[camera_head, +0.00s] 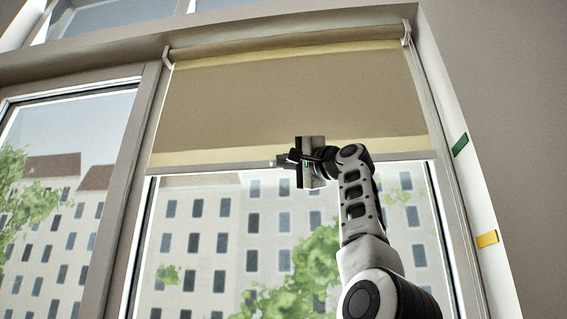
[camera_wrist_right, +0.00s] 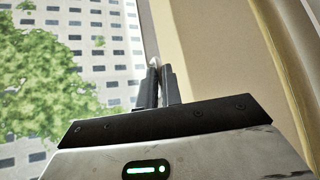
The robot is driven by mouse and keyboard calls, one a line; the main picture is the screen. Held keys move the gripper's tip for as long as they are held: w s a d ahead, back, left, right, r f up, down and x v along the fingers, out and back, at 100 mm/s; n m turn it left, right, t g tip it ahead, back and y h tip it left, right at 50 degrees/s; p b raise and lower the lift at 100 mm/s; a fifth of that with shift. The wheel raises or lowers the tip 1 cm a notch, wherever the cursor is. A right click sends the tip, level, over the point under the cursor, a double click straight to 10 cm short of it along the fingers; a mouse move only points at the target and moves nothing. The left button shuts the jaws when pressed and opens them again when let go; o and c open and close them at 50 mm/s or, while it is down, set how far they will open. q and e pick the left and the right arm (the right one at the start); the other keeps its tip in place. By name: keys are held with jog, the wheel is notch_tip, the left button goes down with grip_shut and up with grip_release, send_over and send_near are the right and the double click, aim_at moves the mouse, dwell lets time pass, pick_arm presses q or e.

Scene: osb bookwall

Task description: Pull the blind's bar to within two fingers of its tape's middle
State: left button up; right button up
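The beige roller blind (camera_head: 270,105) covers the upper part of the right-hand window. Its thin grey bottom bar (camera_head: 215,167) hangs roughly level across the pane. On the right window reveal are a green tape (camera_head: 460,144) and, lower, a yellow tape (camera_head: 487,239). The bar's right end shows near the green tape's height and well above the yellow one. My right gripper (camera_head: 285,159) is at about the bar's middle. In the right wrist view its fingers (camera_wrist_right: 160,85) are close together at the bar, with a small pale piece at their tips. My left gripper is not in view.
A window frame post (camera_head: 125,195) stands left of the blind, with another pane beyond it. Below the bar the glass is uncovered, showing buildings and trees outside. The wall and reveal (camera_head: 500,90) bound the right side.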

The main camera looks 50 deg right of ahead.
jog(key=o, duration=0.4)
jog(key=shift+o, duration=0.2)
